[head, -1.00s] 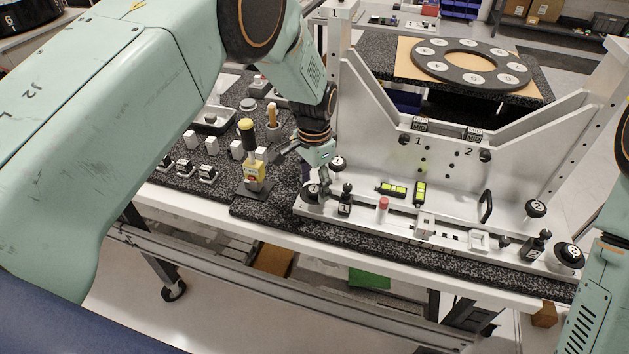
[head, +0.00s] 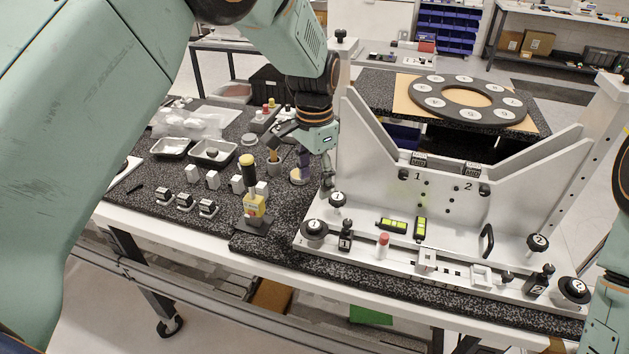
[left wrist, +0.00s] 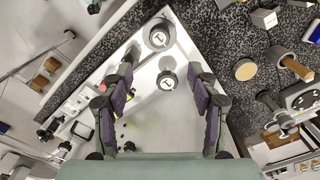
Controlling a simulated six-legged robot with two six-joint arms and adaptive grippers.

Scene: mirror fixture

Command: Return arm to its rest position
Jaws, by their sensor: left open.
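My left gripper (head: 303,165) hangs open and empty above the left end of the white mirror fixture (head: 440,215). In the left wrist view its two dark-padded fingers (left wrist: 160,115) are spread wide with nothing between them. Two black knobs marked 1 lie beyond the fingertips there, the nearer one (left wrist: 167,80) and the farther one (left wrist: 159,36). In the head view these are the upper knob (head: 337,199) and the front-corner knob (head: 314,228), both clear of the fingers. My right arm shows only at the right edge; its gripper is out of view.
A yellow-topped post tool (head: 252,190) stands left of the fixture, near several white blocks and two trays (head: 212,153). A round ring plate (head: 468,99) lies on the table behind. Yellow level vials (head: 392,224) sit on the fixture. The air above the left tabletop is mostly free.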

